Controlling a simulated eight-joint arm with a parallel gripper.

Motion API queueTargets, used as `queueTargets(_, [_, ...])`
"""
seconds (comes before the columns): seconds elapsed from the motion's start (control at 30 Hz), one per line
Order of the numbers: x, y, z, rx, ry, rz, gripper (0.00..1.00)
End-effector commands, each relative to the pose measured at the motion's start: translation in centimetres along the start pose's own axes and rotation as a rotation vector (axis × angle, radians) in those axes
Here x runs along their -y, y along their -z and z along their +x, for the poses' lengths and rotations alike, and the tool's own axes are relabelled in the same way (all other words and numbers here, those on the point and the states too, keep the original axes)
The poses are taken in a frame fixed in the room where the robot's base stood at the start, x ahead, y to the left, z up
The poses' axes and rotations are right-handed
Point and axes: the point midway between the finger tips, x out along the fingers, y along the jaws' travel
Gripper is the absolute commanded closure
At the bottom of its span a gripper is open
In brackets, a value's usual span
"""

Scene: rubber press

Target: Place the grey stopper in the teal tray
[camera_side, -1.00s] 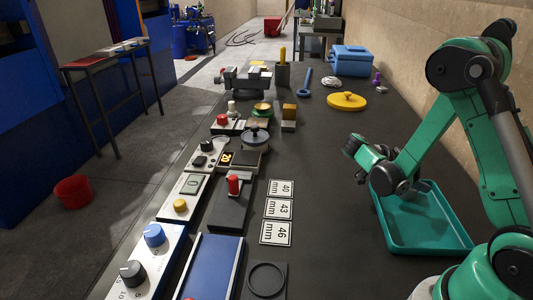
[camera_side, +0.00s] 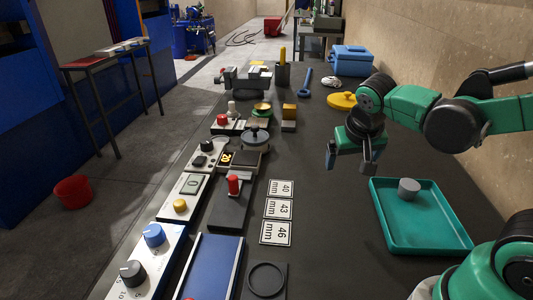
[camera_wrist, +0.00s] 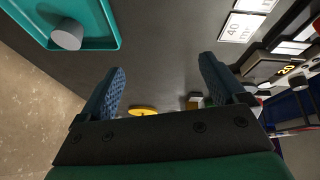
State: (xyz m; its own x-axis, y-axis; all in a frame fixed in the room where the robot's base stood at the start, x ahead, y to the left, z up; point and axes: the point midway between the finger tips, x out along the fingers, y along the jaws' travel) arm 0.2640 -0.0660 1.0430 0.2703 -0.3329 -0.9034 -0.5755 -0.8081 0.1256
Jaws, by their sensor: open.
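The grey stopper (camera_side: 409,188) is a short grey cylinder. It stands inside the teal tray (camera_side: 437,247), near the tray's far wall, and nothing touches it but the tray. The stopper (camera_wrist: 67,34) and the tray (camera_wrist: 117,25) also show at the upper left of the wrist view. My gripper (camera_side: 352,168) is above the bench, left of the tray's far corner and apart from the stopper. In the wrist view my gripper (camera_wrist: 160,75) has its two fingers spread wide with nothing between them.
White size cards (camera_side: 278,208) lie left of the tray. A press with a red knob (camera_side: 234,185) and dial boxes line the bench's left side. A yellow lid (camera_side: 342,100) and a blue cooler box (camera_side: 350,59) are farther back. Bare bench lies between cards and tray.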

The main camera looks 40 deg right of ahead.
Motion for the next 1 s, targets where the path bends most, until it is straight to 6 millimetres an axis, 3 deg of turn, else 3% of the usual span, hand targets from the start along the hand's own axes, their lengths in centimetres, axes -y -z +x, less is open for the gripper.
queueTargets(0.1, [2.1,-1.5,-1.9,-0.07,0.202,-0.224,0.09])
queueTargets(0.3, [4.2,-2.7,-4.0,-0.196,0.385,-0.434,0.09])
queueTargets(1.0, [4.6,-2.9,-4.3,-0.229,0.417,-0.476,0.09])
